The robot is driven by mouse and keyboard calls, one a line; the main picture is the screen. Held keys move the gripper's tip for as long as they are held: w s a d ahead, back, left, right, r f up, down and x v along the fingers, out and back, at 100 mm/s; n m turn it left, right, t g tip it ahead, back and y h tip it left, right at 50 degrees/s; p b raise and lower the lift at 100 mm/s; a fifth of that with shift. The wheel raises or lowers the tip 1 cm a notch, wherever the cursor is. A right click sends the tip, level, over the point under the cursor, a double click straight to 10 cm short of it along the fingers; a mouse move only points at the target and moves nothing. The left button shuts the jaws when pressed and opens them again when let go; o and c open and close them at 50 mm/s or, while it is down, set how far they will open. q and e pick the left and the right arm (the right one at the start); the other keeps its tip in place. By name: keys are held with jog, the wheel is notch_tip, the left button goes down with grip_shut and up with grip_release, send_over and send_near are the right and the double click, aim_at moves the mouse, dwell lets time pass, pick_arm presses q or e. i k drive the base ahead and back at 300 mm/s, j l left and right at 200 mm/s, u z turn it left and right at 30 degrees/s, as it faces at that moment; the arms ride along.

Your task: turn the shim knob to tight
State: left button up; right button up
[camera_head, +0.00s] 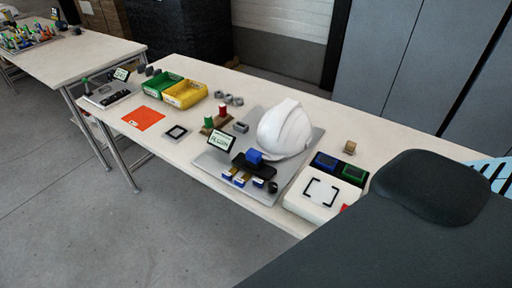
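A grey plate (211,164) lies on the white worktable and holds a white helmet shell (286,130). In front of the shell is a black block with a blue piece (254,156) on top. Small blue-and-white pieces (240,178) line the plate's front edge, with a small round black knob (272,187) at their right end. I cannot tell for sure which part is the shim knob, nor read its setting. A small display (221,141) stands tilted at the plate's left side. Neither of my grippers shows in this view.
The worktable (178,150) also bears a green bin (161,84), a yellow bin (185,94), an orange sheet (143,118) and a white box with a black frame mark (320,191). Grey cabinets (400,60) stand behind. A large dark shape covers the lower right.

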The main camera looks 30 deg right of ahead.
aim_at(272, 187)
jog(key=z, duration=1.2)
